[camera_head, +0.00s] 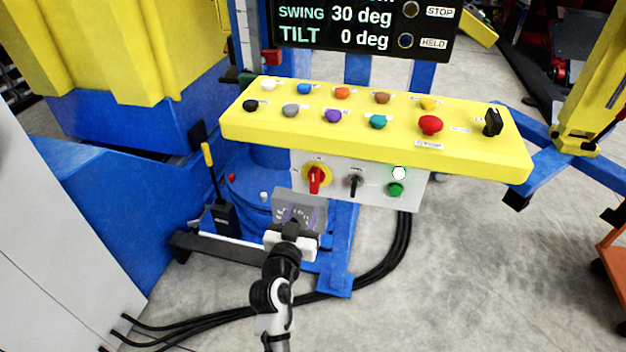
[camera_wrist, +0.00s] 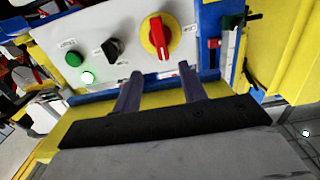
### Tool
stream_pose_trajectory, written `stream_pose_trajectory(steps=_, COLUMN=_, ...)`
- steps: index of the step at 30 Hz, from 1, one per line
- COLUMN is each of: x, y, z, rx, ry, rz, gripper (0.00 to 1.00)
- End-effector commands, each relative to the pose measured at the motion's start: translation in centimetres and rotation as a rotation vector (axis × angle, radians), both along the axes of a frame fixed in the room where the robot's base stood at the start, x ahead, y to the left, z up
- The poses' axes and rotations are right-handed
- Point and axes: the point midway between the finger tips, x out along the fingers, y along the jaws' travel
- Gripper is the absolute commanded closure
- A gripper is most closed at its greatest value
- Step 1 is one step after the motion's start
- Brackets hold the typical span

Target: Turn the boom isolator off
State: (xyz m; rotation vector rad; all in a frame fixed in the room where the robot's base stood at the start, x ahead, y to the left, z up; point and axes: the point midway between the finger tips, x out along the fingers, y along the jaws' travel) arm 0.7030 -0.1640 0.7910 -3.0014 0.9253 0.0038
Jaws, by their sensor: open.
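A red rotary handle on a round yellow plate (camera_head: 316,178), which looks like the isolator, sits on the light grey front panel below the yellow console. Its red grip stands roughly vertical. It also shows in the wrist view (camera_wrist: 160,36), where the panel appears upside down. The small labels beside it are unreadable. My gripper (camera_wrist: 160,72) is open and empty, its two dark fingers apart and pointing at the panel near the handle. No contact shows. In the head view my gripper (camera_head: 298,212) is just below the handle, and its fingertips are hard to make out.
A black selector (camera_head: 355,185), a lit white lamp (camera_head: 399,173) and a green button (camera_head: 396,189) share the panel. Above, the yellow console (camera_head: 470,160) carries several coloured buttons and overhangs the panel. A yellow-handled lever (camera_head: 211,170) stands at left. Black cables hang at right.

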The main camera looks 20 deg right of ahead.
Motion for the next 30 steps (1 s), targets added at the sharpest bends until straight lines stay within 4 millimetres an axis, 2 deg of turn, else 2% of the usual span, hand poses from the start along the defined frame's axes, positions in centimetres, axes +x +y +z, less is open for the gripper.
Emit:
stream_pose_trajectory(steps=1, x=0.9, y=-0.7, z=0.5, rx=-0.001, ry=-0.002, rz=-0.001, gripper=0.58)
stream_pose_trajectory(steps=9, x=5.8, y=-3.9, z=0.5, rx=-0.002, ry=-0.002, rz=0.001, gripper=0.58)
stream_pose_trajectory(steps=15, x=8.4, y=-5.6, z=0.3, rx=-0.001, ry=-0.002, rz=0.002, gripper=0.58)
stream_pose_trajectory(steps=21, x=9.5, y=-6.3, z=0.2, rx=-0.001, ry=-0.003, rz=0.003, gripper=0.58)
stream_pose_trajectory(steps=30, x=9.6, y=-6.3, z=0.1, rx=-0.002, ry=-0.002, rz=0.004, gripper=0.59)
